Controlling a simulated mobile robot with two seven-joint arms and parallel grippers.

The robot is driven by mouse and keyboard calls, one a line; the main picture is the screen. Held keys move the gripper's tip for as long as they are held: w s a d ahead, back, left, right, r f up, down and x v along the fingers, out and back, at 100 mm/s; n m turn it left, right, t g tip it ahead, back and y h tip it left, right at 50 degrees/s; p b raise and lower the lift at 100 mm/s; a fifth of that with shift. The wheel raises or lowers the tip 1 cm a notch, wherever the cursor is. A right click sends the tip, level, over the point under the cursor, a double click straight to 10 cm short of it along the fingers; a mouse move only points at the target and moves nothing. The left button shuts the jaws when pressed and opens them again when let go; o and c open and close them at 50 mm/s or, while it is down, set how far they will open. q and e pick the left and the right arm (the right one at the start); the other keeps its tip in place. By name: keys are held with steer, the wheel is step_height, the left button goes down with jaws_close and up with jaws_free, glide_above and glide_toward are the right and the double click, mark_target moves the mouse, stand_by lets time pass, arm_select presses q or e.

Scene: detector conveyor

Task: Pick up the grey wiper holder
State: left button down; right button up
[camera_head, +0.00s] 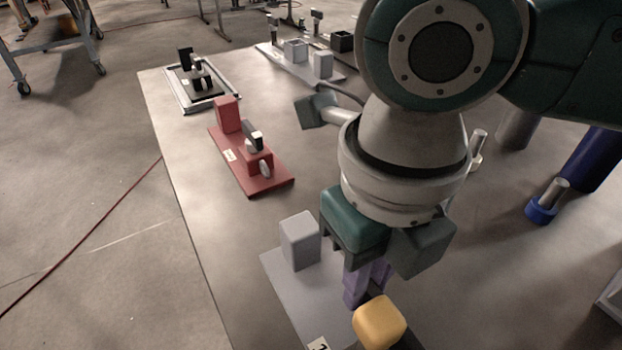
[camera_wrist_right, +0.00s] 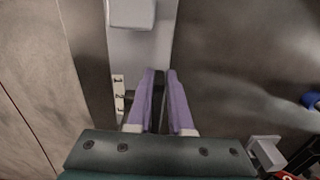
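A grey base plate (camera_head: 290,281) with an upright grey block (camera_head: 300,240) stands at the lower middle of the head view. I take this to be the grey holder, but cannot be sure. The plate (camera_wrist_right: 152,50) and block (camera_wrist_right: 132,13) also show in the right wrist view. My right gripper (camera_head: 366,285) points down over the plate's right part. Its purple fingers (camera_wrist_right: 166,100) are close together, with a dark narrow strip between them. Whether that strip is a held thing or a gap is unclear. The teal gripper body hides part of the plate. My left gripper is out of view.
A yellow block (camera_head: 380,322) stands close beside the right fingers. A red fixture (camera_head: 228,115), a black-and-grey fixture (camera_head: 205,100) and a grey fixture (camera_head: 323,64) stand farther back. A blue-based peg (camera_head: 541,213) stands right. Bare table lies left of the grey plate.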

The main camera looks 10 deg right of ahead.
jaws_close()
stand_by(0.9)
